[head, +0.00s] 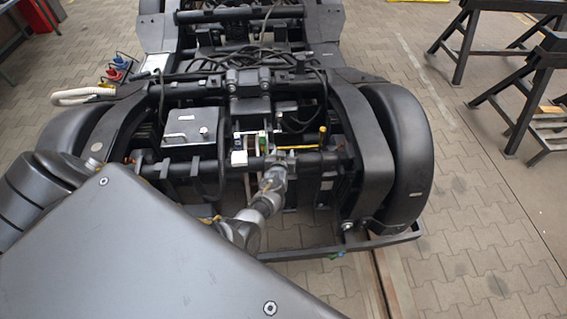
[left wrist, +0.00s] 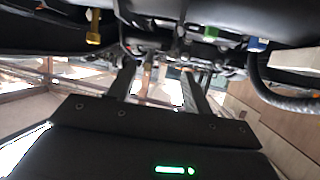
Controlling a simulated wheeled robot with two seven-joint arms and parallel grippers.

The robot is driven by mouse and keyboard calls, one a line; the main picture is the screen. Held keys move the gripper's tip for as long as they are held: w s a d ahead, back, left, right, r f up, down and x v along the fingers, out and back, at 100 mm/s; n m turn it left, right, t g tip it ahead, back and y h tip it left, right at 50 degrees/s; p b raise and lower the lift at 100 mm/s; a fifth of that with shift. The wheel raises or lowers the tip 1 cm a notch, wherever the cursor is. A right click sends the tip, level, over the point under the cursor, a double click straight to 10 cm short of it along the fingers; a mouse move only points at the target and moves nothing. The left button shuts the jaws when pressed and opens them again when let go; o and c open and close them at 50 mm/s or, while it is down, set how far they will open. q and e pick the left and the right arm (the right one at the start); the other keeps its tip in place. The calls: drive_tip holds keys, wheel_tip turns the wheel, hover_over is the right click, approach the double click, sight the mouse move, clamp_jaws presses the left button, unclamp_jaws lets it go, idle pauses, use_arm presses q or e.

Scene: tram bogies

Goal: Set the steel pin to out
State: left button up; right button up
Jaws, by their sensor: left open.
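My left arm reaches over the near end of the dark bogie (head: 345,120). My left gripper (head: 281,158) is at the black cross tube in the middle. The left wrist view shows its two dark fingers (left wrist: 160,92) standing apart, with a bright gap between them. A small brass-coloured part (left wrist: 148,72) shows beyond the fingertips; I cannot tell if it touches them. I cannot pick out the steel pin surely in either view; the gripper may hide it. My right gripper is not in view.
A grey box (head: 190,127) sits farther left. Black trestles (head: 515,100) stand at the right. Paving between is clear.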

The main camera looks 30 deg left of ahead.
use_arm(q)
drive_tip(key=shift+s+d+f+m+g+h, duration=0.15)
drive_tip(key=shift+s+d+f, duration=0.15)
drive_tip(key=shift+f, duration=0.2)
drive_tip(key=shift+s+d+f+m+g+h, duration=0.1)
drive_tip(key=shift+s+d+f, duration=0.15)
drive_tip(key=shift+f, duration=0.3)
drive_tip(key=shift+s+d+f+m+g+h, duration=0.1)
drive_tip(key=shift+s+d+f+h, duration=0.1)
drive_tip(key=shift+s+f, duration=0.25)
